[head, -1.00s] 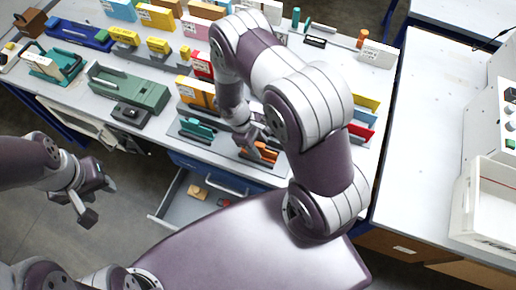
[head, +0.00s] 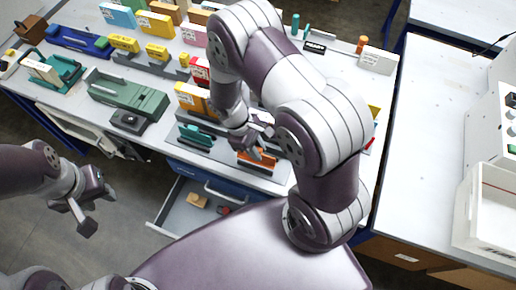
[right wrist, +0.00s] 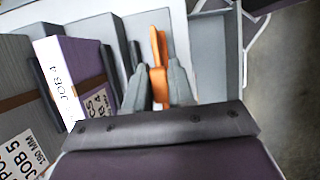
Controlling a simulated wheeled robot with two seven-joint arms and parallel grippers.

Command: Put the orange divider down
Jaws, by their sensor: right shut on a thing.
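The orange divider (head: 258,160) is near the front edge of the workbench, at a grey tray. My right gripper (head: 256,142) comes down on it from above. In the right wrist view the orange divider (right wrist: 158,55) stands between the two grey fingertips (right wrist: 158,88), which are shut on it. Whether its lower edge touches the tray is hidden. My left gripper (head: 97,208) is open and empty, over the floor left of the bench.
A teal piece (head: 196,137) lies on a grey tray just left of the divider. Boxes labelled JOB (right wrist: 80,75) stand close to the right gripper. An open drawer (head: 185,215) juts out below the bench front. The table at right (head: 430,130) is largely bare.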

